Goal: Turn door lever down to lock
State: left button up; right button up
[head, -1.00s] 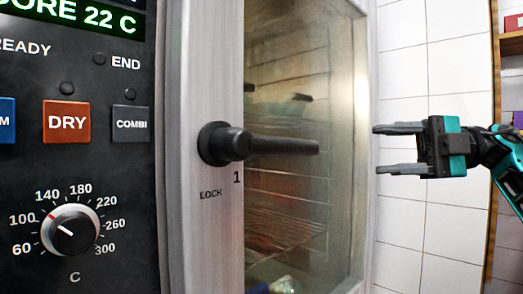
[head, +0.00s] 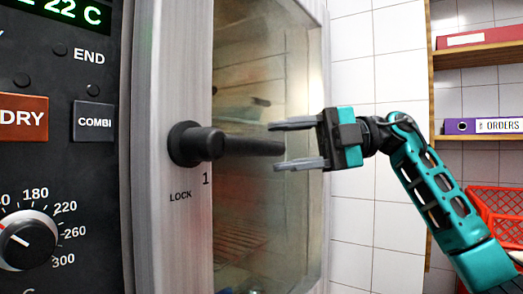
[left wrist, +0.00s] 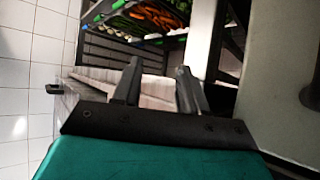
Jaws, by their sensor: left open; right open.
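The black door lever (head: 235,146) sticks out to the right from its round hub on the pale door frame (head: 165,240). My right gripper (head: 283,146) is open at the lever's free end, one finger above the lever's height and one below. I cannot tell whether a finger touches it. My left gripper (left wrist: 160,85) shows only in the left wrist view, open, with nothing between its fingers.
The oven's control panel (head: 60,180) with buttons and a dial stands at the left. The door's glass (head: 265,60) is behind the lever. Shelves with binders (head: 485,124) and a red crate (head: 495,210) are at the right. Trays of vegetables (left wrist: 140,15) show in the left wrist view.

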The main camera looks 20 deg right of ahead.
aim_at(273, 147)
jog(key=shift+w+a+f, duration=0.1)
jog(key=shift+w+a, duration=0.05)
jog(key=shift+a, duration=0.95)
jog(key=shift+w+a+f, duration=0.1)
jog(key=shift+a, duration=0.95)
jog(key=shift+c, duration=0.2)
grip_shut()
